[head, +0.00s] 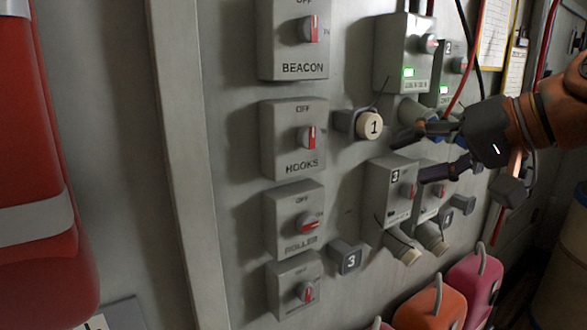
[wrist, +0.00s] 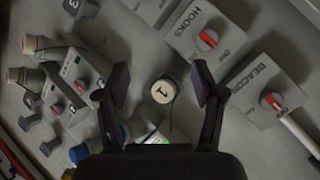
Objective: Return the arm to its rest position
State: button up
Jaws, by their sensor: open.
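My gripper (head: 428,153) is on the right in the head view, with its orange and black arm reaching in from the right edge. Its two dark fingers are apart and nothing is between them. In the wrist view my gripper (wrist: 160,82) also shows open. A round cream cap marked 1 (wrist: 161,91) appears between the fingers there, with the wall behind it. In the head view this cap (head: 373,125) is left of the fingertips. I cannot tell the exact gap between the fingers and the wall fittings.
Switch boxes BEACON (head: 293,40), HOOKS (head: 293,138) and ROLLER (head: 293,220) line the wall. A box marked 3 (head: 390,190) and several plugs sit close to my gripper. Orange (head: 432,305) and pink (head: 475,285) containers stand below. Red cables hang above.

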jog(key=s+a+f+n+g+h, duration=0.1)
jog(key=s+a+f+g+h, duration=0.2)
jog(key=f, duration=0.7)
jog(key=s+a+f+g+h, duration=0.1)
jog(key=s+a+f+g, duration=0.2)
jog(key=f, duration=0.7)
jog(key=s+d+f+g+h, duration=0.2)
jog(key=s+d+f, duration=0.1)
jog(key=s+f, duration=0.5)
jog(key=s+d+f+g+h, duration=0.2)
jog(key=s+d+f, duration=0.1)
jog(key=s+f, duration=0.5)
jog(key=shift+s+d+f+n, duration=0.3)
jog(key=shift+f+n, duration=0.1)
jog(key=shift+f, duration=0.35)
